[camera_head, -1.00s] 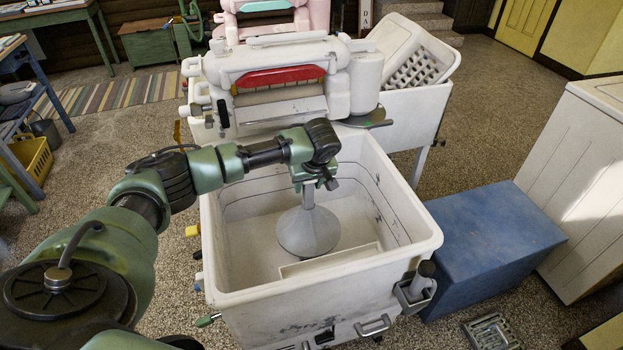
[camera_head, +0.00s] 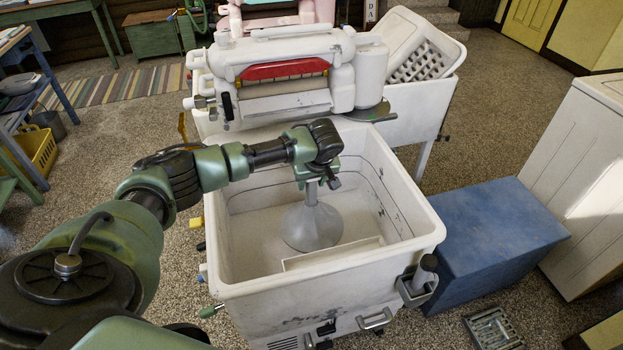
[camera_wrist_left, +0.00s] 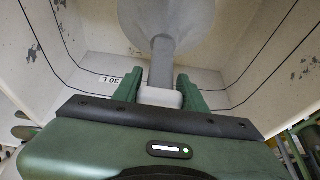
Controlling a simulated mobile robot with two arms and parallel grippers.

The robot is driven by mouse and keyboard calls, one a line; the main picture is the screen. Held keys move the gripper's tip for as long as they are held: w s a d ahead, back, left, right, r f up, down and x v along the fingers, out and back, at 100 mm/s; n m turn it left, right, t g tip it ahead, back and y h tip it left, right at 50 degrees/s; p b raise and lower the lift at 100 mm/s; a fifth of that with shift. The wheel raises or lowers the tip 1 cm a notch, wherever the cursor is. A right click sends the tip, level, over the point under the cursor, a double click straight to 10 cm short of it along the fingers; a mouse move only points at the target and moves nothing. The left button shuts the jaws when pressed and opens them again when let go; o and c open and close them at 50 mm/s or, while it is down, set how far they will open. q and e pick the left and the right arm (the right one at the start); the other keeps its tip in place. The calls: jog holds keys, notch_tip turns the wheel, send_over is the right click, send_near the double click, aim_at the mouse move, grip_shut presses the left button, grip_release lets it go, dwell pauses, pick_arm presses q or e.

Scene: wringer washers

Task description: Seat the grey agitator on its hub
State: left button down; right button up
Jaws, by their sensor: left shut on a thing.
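The grey agitator (camera_head: 312,226) is a wide cone with a thin post, upright inside the square white tub (camera_head: 225,277). My left gripper (camera_head: 316,181) is shut on the top of its post, inside the tub's opening. In the left wrist view the gripper's green fingers (camera_wrist_left: 160,92) are on either side of the pale block at the end of the agitator's post (camera_wrist_left: 162,62). The cone hides the hub and the tub floor under it, so I cannot tell whether the agitator touches the hub. My right gripper is not in view.
A wringer with a red bar (camera_head: 284,70) stands behind the tub. A blue box (camera_head: 497,232) is close on the right, with a small grey tray (camera_head: 494,328) on the floor. The tub walls surround the agitator, with free room around the cone.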

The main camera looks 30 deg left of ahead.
aim_at(312, 197)
pick_arm(q)
jog(key=shift+w+f+b, duration=0.15)
jog(key=shift+f+b, duration=0.6)
jog(key=shift+f, duration=1.9)
jog(key=shift+r+p, duration=0.1)
jog(key=shift+p, duration=0.35)
jog(key=shift+p, duration=0.45)
jog(key=shift+f, duration=0.7)
dwell(0.3)
